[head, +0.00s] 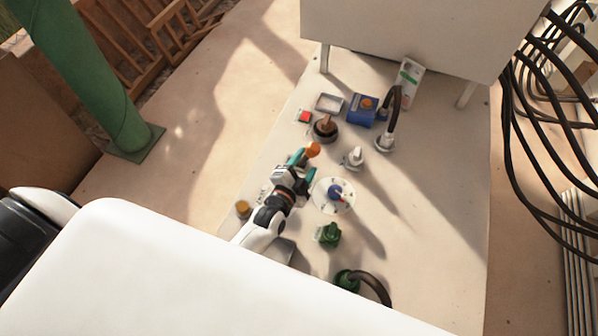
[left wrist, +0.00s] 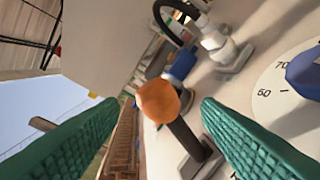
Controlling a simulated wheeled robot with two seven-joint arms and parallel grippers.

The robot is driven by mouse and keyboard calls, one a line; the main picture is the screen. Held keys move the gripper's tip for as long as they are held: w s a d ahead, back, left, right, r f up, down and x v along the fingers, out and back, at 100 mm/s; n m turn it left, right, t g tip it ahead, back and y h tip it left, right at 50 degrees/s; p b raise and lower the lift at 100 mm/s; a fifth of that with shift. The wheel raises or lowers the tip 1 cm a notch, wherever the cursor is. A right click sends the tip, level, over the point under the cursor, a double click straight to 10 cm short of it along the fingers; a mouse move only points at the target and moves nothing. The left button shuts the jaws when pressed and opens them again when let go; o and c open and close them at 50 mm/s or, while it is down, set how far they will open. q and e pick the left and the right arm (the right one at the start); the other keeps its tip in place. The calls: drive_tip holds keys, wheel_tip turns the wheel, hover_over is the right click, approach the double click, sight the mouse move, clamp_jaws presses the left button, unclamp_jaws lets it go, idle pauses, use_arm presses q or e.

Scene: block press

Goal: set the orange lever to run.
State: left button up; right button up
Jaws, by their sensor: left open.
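The orange lever's round knob (head: 313,150) shows at the tip of my left gripper (head: 302,158) in the head view. In the left wrist view the orange knob (left wrist: 158,101) tops a dark shaft (left wrist: 186,138) that leans up and left from a grey base plate. My left gripper (left wrist: 160,108) is open, with one teal finger on each side of the knob. A gap shows between the knob and each finger; I cannot tell how deep the knob sits between them. The lever's base is hidden in the head view, and no run marking is readable. My right gripper is not in view.
A white dial with a blue knob (head: 336,192) is close right of the gripper. A white fitting (head: 355,157), a dark round part with a brown handle (head: 325,128), a blue box (head: 362,110) and a red button (head: 305,117) stand behind. A green knob (head: 330,235) is nearer me.

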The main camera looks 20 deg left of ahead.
use_arm(q)
drive_tip(key=s, duration=0.3)
drive_tip(key=shift+s+a+r, duration=0.1)
drive_tip(key=shift+s+r, duration=0.1)
drive_tip(key=shift+s, duration=0.15)
drive_tip(key=shift+s, duration=0.1)
